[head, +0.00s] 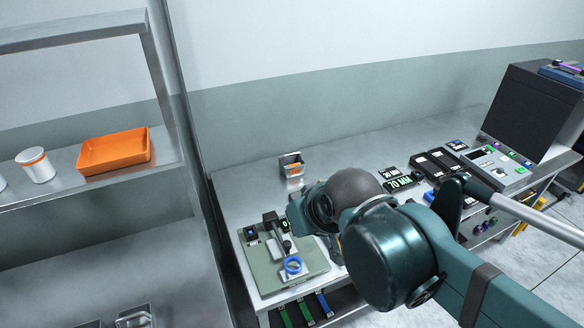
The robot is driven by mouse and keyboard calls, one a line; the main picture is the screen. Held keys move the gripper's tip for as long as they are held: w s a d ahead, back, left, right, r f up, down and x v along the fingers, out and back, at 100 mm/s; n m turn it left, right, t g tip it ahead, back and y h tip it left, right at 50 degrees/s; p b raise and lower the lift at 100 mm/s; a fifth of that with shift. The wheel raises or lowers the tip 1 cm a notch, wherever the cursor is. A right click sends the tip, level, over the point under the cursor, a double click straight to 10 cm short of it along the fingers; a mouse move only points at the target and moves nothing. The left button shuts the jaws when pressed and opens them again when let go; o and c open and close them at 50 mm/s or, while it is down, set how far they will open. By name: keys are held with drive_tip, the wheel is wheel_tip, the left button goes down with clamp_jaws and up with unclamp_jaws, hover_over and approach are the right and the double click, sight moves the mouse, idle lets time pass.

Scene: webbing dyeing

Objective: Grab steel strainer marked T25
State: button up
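I cannot make out any T25 mark, so I cannot tell which thing is the strainer. A small steel, box-like holder (291,165) with an orange band stands at the back of the bench, left of my arm. Steel containers (134,318) show partly at the bottom left edge, on the lower shelf, cut off by the frame. My teal arm covers the middle and right of the bench. My gripper's fingers cannot be seen; they seem hidden behind the arm or out of frame.
A steel bench (237,180) runs along the wall. The shelf rack at left holds an orange tray (115,152) and a white jar (36,168).

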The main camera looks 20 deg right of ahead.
drive_tip(key=o, duration=0.4)
drive_tip(key=w+d+n+g+h+b, duration=0.1)
drive_tip(key=w+d+n+h, duration=0.3)
drive_tip(key=w, duration=0.7)
drive_tip(key=w+d+f+n+g+h+b, duration=0.15)
drive_tip(key=w+d+n, duration=0.4)
drive_tip(key=w, duration=0.55)
drive_tip(key=w+d+n+g+h+b, duration=0.15)
drive_tip(key=w+d+n+h, duration=0.3)
drive_tip(key=w, duration=0.65)
drive_tip(key=w+d+f+n+g+h+b, duration=0.1)
drive_tip(key=w+f+n+h, duration=0.1)
drive_tip(key=w+f, duration=0.3)
drive_tip(key=w+d+f+n+g+h, duration=0.1)
drive_tip(key=w+f+h, duration=0.15)
drive_tip(key=w, duration=0.45)
drive_tip(key=shift+w+a+f+n+g+h+b, duration=0.3)
drive_tip(key=shift+w+a+f+n+h, duration=0.45)
drive_tip(key=shift+f, duration=1.15)
drive_tip(key=shift+w+a+f+n+g+h+b, duration=0.2)
drive_tip(key=shift+w+a+f+n+g+h, duration=0.15)
drive_tip(key=shift+w+f, duration=1.15)
drive_tip(key=shift+w+a+f+n+g+h+b, duration=0.25)
drive_tip(key=shift+w+a+f+n+h, duration=0.3)
drive_tip(key=shift+f, duration=1.75)
